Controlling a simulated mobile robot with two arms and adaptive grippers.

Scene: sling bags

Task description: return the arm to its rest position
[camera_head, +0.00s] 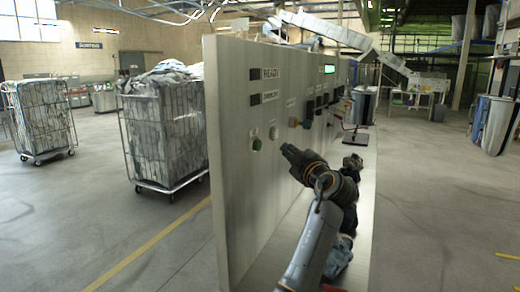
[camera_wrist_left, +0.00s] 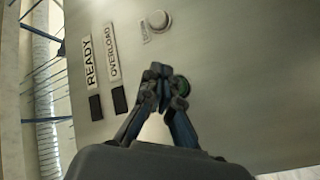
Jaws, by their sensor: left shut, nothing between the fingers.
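My left gripper (camera_head: 288,150) is shut and empty in front of the grey control panel (camera_head: 230,200). Its closed fingertips also show in the left wrist view (camera_wrist_left: 160,72), pointing at the panel.
The panel carries READY (camera_head: 271,73) and OVERLOAD (camera_head: 270,97) labels and more controls farther back. Laundry cages (camera_head: 165,130) stand left. The floor on the right (camera_head: 440,210) is clear.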

